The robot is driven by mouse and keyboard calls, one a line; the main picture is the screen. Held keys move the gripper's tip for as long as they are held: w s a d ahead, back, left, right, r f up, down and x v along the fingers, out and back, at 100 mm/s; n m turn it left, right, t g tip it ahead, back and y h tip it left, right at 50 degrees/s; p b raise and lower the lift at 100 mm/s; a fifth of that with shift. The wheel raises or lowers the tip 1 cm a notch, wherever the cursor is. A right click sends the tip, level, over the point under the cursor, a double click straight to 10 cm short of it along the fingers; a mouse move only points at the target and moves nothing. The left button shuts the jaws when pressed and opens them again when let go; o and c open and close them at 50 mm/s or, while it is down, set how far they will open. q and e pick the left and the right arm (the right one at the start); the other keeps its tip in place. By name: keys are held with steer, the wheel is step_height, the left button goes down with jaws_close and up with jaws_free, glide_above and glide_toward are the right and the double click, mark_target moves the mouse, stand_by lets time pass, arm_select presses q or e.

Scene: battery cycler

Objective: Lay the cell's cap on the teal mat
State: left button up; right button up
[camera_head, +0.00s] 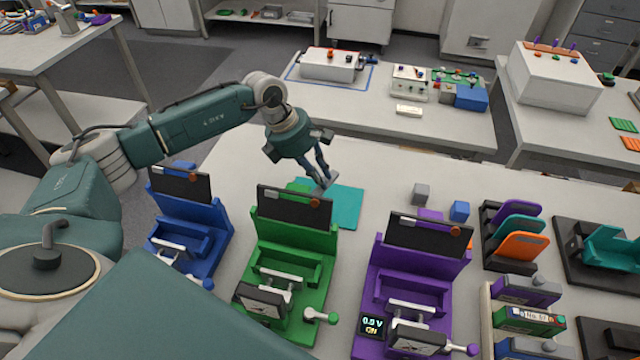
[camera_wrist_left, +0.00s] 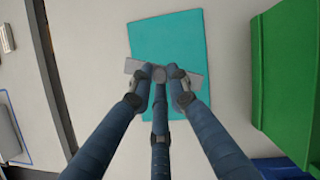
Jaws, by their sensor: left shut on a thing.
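The teal mat (camera_head: 347,209) lies flat on the white table behind the green cycler station. It also shows in the left wrist view (camera_wrist_left: 185,35). My left gripper (camera_head: 323,178) points down over the mat's back left part. Its fingers are shut on the grey cap (camera_wrist_left: 195,80), a flat bar that sticks out on both sides of the fingertips in the left wrist view. The cap (camera_head: 331,182) is at or just above the mat; I cannot tell whether it touches. My right gripper is not in view.
The green station (camera_head: 293,245) stands close in front of the mat, with a blue station (camera_head: 187,225) and a purple station (camera_head: 420,275) beside it. Small grey (camera_head: 421,194) and blue (camera_head: 459,211) blocks stand to the right. The table behind the mat is clear.

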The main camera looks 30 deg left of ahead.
mark_target(320, 189)
arm_select(q)
steer(key=shift+f, duration=0.7)
step_height(320, 189, down, 3)
steer(key=shift+f+p, duration=0.2)
steer(key=shift+p, duration=0.5)
steer(key=shift+c, duration=0.2)
steer(key=shift+o, duration=0.2)
steer(key=shift+f, duration=0.25)
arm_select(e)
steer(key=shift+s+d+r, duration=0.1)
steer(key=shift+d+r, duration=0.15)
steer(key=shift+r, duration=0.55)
arm_select(q)
steer(key=o, duration=0.9)
steer(key=shift+c, duration=0.2)
steer(key=b+v, duration=0.4)
steer(key=v, duration=0.8)
steer(key=shift+b, duration=0.35)
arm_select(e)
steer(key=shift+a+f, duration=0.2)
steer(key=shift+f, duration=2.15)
